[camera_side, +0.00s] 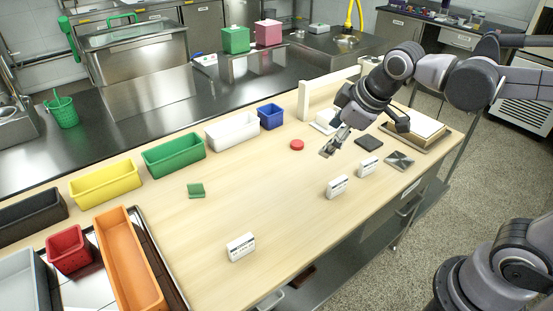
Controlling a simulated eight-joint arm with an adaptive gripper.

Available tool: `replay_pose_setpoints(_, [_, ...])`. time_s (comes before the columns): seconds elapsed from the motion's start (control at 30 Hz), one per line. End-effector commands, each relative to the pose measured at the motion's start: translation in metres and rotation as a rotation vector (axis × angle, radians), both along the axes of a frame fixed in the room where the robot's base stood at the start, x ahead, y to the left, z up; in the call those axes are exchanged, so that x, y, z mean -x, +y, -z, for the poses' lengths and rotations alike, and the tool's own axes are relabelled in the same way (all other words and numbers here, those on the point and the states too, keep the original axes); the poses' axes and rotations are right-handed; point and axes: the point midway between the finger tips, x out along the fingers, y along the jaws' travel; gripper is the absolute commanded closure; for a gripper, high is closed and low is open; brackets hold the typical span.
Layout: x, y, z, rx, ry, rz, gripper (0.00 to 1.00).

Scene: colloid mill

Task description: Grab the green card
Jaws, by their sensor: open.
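My gripper (327,152) is open and empty. It hangs above the right part of the table, well to the right of the green card and apart from it. Nothing hides the card in this view.
Yellow (105,182), green (173,154), white (232,131) and blue (270,116) bins line the table's back edge. A red disc (297,145) lies between card and gripper. White labelled boxes (241,247) stand near the front. The table's middle is clear.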

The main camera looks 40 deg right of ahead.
Motion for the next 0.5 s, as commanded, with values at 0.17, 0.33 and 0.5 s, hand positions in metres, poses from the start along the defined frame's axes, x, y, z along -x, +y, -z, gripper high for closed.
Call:
replay_pose_setpoints(0.17, [-0.048, 0.026, -0.011, 0.156, 0.044, -0.258, 0.31])
replay_pose_setpoints(0.33, [-0.09, 0.055, -0.012, 0.302, 0.087, -0.506, 0.31])
replay_pose_setpoints(0.5, [-0.131, 0.089, -0.004, 0.443, 0.129, -0.756, 0.31])
